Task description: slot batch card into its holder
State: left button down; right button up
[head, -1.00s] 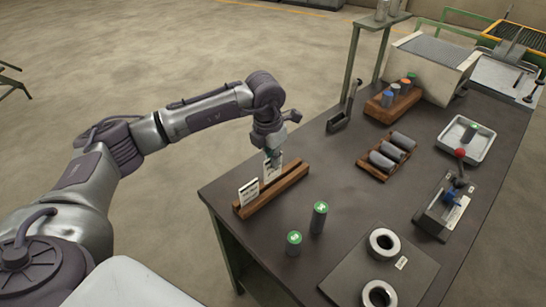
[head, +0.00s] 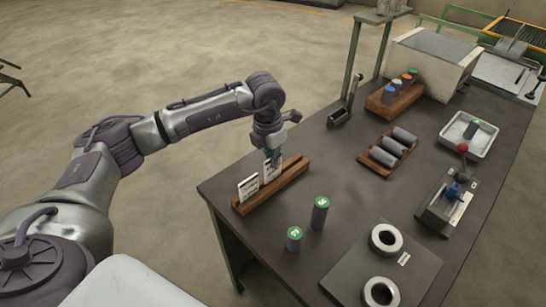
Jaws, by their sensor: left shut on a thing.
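The wooden card holder (head: 292,178) is a long slotted block near the table's left edge. One white card (head: 248,188) stands upright in its near end. My left gripper (head: 273,158) points down over the middle of the holder and is shut on a second white card, the batch card (head: 269,173). This card is upright, with its lower edge at the holder's slot; I cannot tell how deep it sits. The fingers hide its upper part. My right gripper is not in view.
Two green-topped cylinders (head: 320,212) stand in front of the holder. A plate with metal rings (head: 385,238) lies at the near edge. A rack of grey cylinders (head: 383,157) and a wooden block with coloured-topped cylinders (head: 388,96) are farther right. Bare tabletop lies between.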

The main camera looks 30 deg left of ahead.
pick_arm(q)
jog(key=shift+f+b, duration=0.75)
jog(key=shift+f, duration=0.25)
jog(key=c, duration=1.2)
grip_release()
jog(key=shift+r, duration=0.55)
jog(key=r, duration=0.3)
jog(key=s+r, duration=0.1)
jog(key=r, duration=0.7)
jog(key=shift+s+a, duration=0.2)
jog(key=shift+f, duration=0.15)
